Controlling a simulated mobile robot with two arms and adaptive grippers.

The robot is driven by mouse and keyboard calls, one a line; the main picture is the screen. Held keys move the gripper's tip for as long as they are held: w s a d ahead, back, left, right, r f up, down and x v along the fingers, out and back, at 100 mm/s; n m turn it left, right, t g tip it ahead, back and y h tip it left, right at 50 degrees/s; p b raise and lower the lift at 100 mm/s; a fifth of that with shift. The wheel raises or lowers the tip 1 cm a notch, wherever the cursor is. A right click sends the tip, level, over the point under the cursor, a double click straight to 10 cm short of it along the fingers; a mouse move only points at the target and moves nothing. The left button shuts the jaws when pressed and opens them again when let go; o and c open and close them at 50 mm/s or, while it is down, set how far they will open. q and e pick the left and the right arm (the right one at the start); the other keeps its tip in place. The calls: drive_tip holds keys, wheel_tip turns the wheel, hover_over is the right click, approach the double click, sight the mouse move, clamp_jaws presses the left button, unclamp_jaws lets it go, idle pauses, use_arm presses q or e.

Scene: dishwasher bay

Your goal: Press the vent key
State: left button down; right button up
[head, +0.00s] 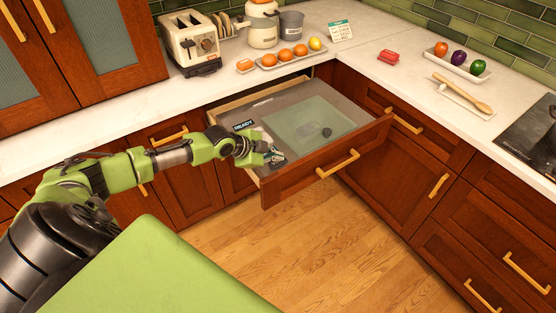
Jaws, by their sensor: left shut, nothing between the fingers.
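An open drawer unit (336,165) with a wooden front juts out from under the counter's corner. Its grey top has a pale greenish glass-like panel (302,112) and a dark display (243,125) that seems to read READY. My left gripper (277,157) is shut and empty at the near left part of the grey top, close to the front panel. I cannot tell whether it touches the surface. No vent key can be picked out; the gripper and wrist cover part of the area beside the display. My right gripper is not in view.
On the counter are a toaster (190,43), a tray of orange and yellow items (262,66), a red item (388,56), and a tray of coloured vegetables (434,51). A spoon (462,92) lies near the dark cooktop (530,130). The wooden floor (270,240) before the drawer is clear.

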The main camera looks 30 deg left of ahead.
use_arm(q)
drive_tip(key=shift+r, duration=0.5)
wheel_tip(320, 180, up, 5)
drive_tip(key=p, duration=0.4)
drive_tip(key=shift+p, duration=0.3)
idle(0.6)
